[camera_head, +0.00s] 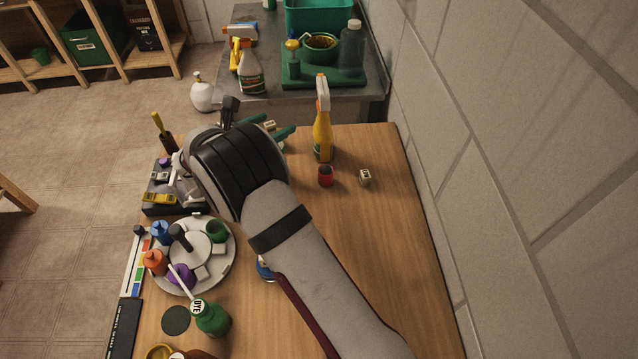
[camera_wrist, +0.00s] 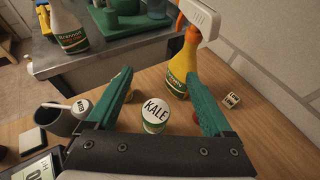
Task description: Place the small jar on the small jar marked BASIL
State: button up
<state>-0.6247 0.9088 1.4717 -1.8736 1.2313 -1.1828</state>
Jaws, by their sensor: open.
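A small jar with a white lid reading KALE (camera_wrist: 155,112) and a green band shows between my fingers in the wrist view. My gripper (camera_wrist: 154,76) is open, with one teal finger on each side of that jar; I cannot tell whether either touches it. In the head view my gripper (camera_head: 278,126) is over the far part of the table, mostly hidden by my arm. I cannot read BASIL on any jar. A small red jar (camera_head: 325,176) stands to the right of my gripper; in the wrist view my right finger mostly hides it.
A yellow spray bottle (camera_head: 322,135) stands close behind the red jar. A small white labelled block (camera_head: 365,177) lies to its right. A round carousel (camera_head: 228,263) with several colored containers and a green DYE bottle (camera_head: 212,319) are at left. The table's right side is clear.

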jog(key=s+d+r+m+g, duration=0.4)
jog(key=s+d+m+g, duration=0.1)
jog(key=s+d+m, duration=0.45)
jog(key=s+d+r+m+g, duration=0.4)
jog(key=s+d+m, duration=0.5)
jog(key=s, duration=0.2)
jog(key=s+a+m+g+y, duration=0.1)
jog(key=s+a+m+y, duration=0.2)
jog(key=s+m, duration=0.5)
jog(key=s+a+f+m+g+y, duration=0.1)
jog(key=s+a+m+y, duration=0.2)
jog(key=s, duration=1.1)
jog(key=m+y, duration=0.3)
jog(key=m, duration=0.2)
jog(key=shift+f, duration=0.2)
